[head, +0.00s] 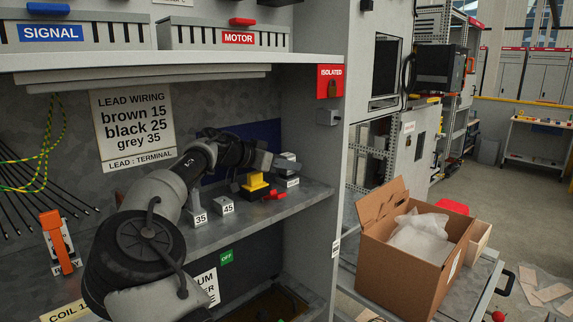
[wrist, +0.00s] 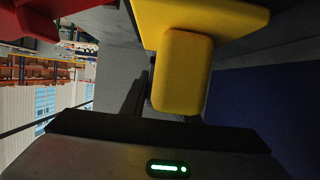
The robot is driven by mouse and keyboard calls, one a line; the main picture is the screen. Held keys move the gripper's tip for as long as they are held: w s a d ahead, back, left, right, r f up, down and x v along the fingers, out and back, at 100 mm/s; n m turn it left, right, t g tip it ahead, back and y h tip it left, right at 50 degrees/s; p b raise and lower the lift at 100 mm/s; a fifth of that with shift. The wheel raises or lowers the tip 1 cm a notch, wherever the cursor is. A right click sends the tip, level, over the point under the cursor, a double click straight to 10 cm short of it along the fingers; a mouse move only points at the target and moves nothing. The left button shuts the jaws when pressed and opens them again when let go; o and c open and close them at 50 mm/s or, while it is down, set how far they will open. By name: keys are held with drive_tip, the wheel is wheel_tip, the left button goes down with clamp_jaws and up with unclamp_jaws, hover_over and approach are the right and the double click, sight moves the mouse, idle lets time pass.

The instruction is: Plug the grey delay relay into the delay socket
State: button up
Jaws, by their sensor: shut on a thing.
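My gripper (head: 270,161) reaches right, low over the cabinet shelf, and is shut on a small grey block at its tips, which looks like the grey delay relay (head: 287,161). A pale base with a label (head: 291,182) stands directly below the relay and looks like the delay socket. I cannot tell whether the relay touches or sits in it. In the wrist view the dark gripper body (wrist: 100,150) with a green light fills the bottom. The fingertips and relay are hidden there behind a yellow block.
The yellow block (head: 255,184) stands under my gripper, close to it; it also fills the upper middle of the wrist view (wrist: 182,70). A red piece (head: 275,195) lies beside it. Blocks marked 35 (head: 199,218) and 45 (head: 227,207) stand at the shelf's front edge.

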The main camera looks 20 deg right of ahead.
drive_tip(key=shift+f, duration=0.2)
drive_tip(key=o, duration=1.2)
drive_tip(key=shift+a, duration=0.1)
drive_tip(key=b+v, duration=0.1)
drive_tip(key=v, duration=0.6)
drive_tip(key=shift+s+a+r, duration=0.15)
